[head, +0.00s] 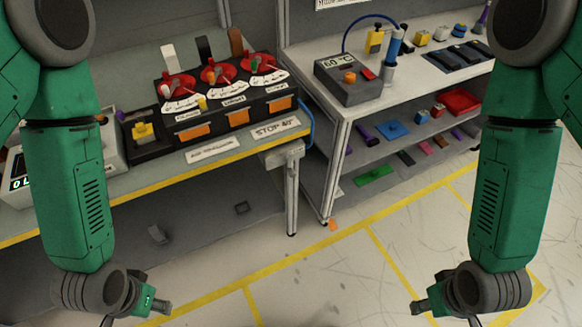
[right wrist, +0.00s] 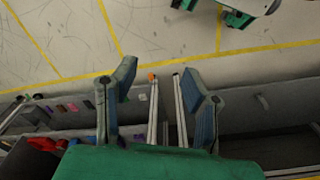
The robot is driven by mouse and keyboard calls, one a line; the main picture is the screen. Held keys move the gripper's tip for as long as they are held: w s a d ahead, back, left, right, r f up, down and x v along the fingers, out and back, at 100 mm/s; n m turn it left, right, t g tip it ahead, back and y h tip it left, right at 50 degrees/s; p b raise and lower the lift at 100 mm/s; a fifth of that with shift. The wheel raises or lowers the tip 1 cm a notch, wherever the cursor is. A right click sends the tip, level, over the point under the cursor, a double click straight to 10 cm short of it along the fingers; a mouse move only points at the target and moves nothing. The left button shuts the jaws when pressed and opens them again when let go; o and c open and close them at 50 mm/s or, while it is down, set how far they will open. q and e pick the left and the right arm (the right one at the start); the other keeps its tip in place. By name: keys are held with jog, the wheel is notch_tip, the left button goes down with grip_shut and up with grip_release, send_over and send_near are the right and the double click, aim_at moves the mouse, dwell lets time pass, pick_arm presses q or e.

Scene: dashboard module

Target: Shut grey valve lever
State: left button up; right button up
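The dark dashboard module (head: 225,105) stands on the bench at the upper left in the head view. Three red valves sit on it: left (head: 178,84), middle (head: 217,75) and right (head: 258,65), each behind a white dial scale.
Orange tabs and labels line the module's front. A yellow block on a black base (head: 144,131) stands to its left. The right bench holds a temperature box (head: 350,82) and a blue cylinder (head: 393,45); its shelf (head: 335,180) holds small parts.

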jog(key=n+t+y+b, duration=0.8)
jog(key=t+b, duration=0.8)
jog(key=b, duration=1.7)
send_near(293, 176)
jog(key=b+x, duration=0.2)
jog(key=x, duration=0.8)
jog(key=shift+w+f+b, duration=0.15)
jog(key=shift+w+b, duration=0.1)
jog(key=shift+b, duration=0.1)
grip_shut()
